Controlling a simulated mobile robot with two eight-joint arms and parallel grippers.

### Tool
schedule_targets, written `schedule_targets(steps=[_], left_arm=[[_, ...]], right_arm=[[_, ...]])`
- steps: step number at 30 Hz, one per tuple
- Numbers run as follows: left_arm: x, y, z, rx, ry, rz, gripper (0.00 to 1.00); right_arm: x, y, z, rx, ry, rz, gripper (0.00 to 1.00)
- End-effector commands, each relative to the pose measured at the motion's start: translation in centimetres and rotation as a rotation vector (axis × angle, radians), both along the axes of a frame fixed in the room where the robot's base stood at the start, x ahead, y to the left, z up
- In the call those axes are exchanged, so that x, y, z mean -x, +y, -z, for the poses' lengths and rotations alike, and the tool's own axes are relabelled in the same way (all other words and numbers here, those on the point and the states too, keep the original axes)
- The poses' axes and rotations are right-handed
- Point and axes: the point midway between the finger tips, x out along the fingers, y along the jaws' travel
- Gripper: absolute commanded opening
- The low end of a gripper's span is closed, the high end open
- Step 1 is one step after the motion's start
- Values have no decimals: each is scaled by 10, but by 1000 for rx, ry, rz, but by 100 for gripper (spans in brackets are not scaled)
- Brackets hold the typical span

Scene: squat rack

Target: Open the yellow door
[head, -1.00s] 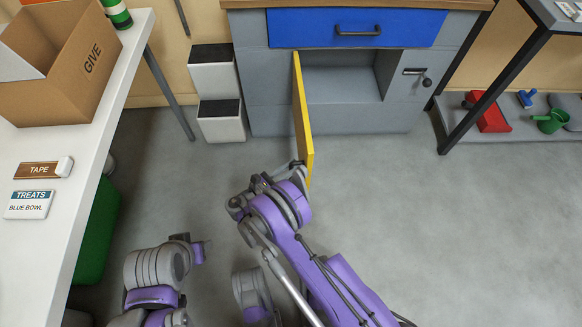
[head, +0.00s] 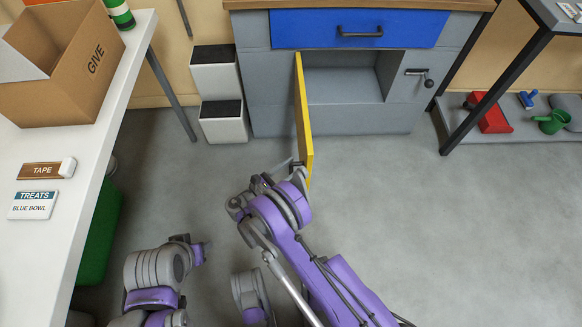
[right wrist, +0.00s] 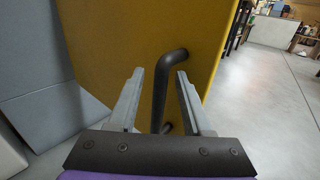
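The yellow door (head: 303,120) of the grey cabinet stands swung wide open, seen nearly edge-on in the head view. Its face fills much of the right wrist view (right wrist: 120,35), with a dark bar handle (right wrist: 162,90). My right gripper (right wrist: 159,95) is open, its two grey fingers on either side of the handle, with gaps visible. In the head view the right gripper (head: 298,165) is at the door's near lower end, partly hidden by its arm. My left gripper (head: 200,252) is low at the left, away from the door; its fingers are not clear.
The cabinet's opening (head: 340,80) is exposed and looks empty. A blue drawer (head: 400,28) is above it. A white step unit (head: 218,90) stands left of the door. Grey floor (head: 440,220) is clear at right.

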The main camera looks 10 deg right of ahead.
Motion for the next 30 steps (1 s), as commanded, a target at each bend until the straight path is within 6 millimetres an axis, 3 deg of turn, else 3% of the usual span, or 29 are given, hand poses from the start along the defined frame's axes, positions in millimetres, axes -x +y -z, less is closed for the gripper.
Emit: schedule_targets(steps=[8,21,30], left_arm=[[0,0,-2,0,0,0,50],[3,0,-14,0,-1,0,50],[3,0,-16,0,-1,0,50]], right_arm=[[5,11,0,-1,1,-3,50],[47,80,-1,-1,-1,-3,50],[55,93,0,0,0,0,50]])
